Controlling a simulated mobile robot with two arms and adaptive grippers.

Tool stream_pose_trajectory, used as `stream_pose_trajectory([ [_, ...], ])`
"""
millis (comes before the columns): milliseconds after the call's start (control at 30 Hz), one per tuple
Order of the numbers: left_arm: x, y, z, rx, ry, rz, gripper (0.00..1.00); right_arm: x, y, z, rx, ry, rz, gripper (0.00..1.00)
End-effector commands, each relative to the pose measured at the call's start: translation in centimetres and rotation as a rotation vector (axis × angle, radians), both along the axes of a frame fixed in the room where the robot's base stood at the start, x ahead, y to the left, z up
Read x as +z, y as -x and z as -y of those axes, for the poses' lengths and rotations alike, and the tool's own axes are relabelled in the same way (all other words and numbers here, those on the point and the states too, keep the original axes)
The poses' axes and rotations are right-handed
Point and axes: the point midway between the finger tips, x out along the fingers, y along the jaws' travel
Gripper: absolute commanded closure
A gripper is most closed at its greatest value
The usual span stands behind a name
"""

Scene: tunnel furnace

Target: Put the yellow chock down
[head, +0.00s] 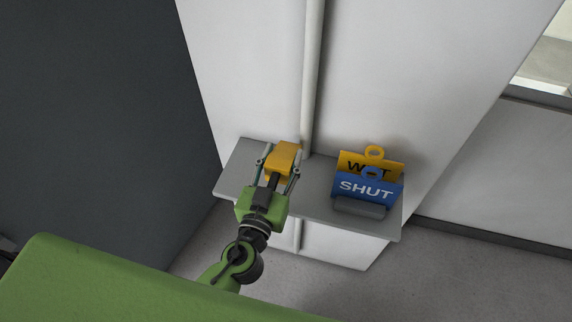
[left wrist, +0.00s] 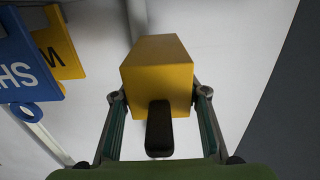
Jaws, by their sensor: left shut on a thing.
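The yellow chock (head: 283,158) is a blocky yellow piece between the fingers of my left gripper (head: 279,172), over the left part of a grey shelf (head: 323,188). I cannot tell whether the chock touches the shelf. My left gripper is shut on it. In the left wrist view the chock (left wrist: 157,74) fills the middle, with a finger of the left gripper (left wrist: 158,105) on each side. A dark bar shows in front of its lower face. My right gripper is in neither view.
On the right of the shelf, a blue sign reading SHUT (head: 366,189) and a yellow sign (head: 355,160) behind it stand in a grey holder (head: 359,208). A vertical pipe (head: 312,80) runs down the white wall behind the shelf. The shelf is bare between chock and signs.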

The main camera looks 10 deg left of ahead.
Motion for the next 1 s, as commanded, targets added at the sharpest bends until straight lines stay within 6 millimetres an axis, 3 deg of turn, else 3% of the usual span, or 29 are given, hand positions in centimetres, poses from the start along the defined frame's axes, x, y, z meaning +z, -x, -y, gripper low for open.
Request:
stream_pose_trajectory([
  [333,-3.0,-2.6,0.4,0.001,-0.001,0.005,0.94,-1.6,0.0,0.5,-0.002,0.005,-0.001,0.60],
  [500,-5.5,-2.5,0.4,-0.001,-0.002,0.004,0.94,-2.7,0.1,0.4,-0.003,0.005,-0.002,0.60],
  [967,-6.1,-2.5,0.4,0.001,0.001,0.005,0.94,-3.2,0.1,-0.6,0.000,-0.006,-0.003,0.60],
  [1000,-6.3,-2.5,0.4,0.000,0.001,0.002,0.56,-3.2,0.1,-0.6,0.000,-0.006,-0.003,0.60],
])
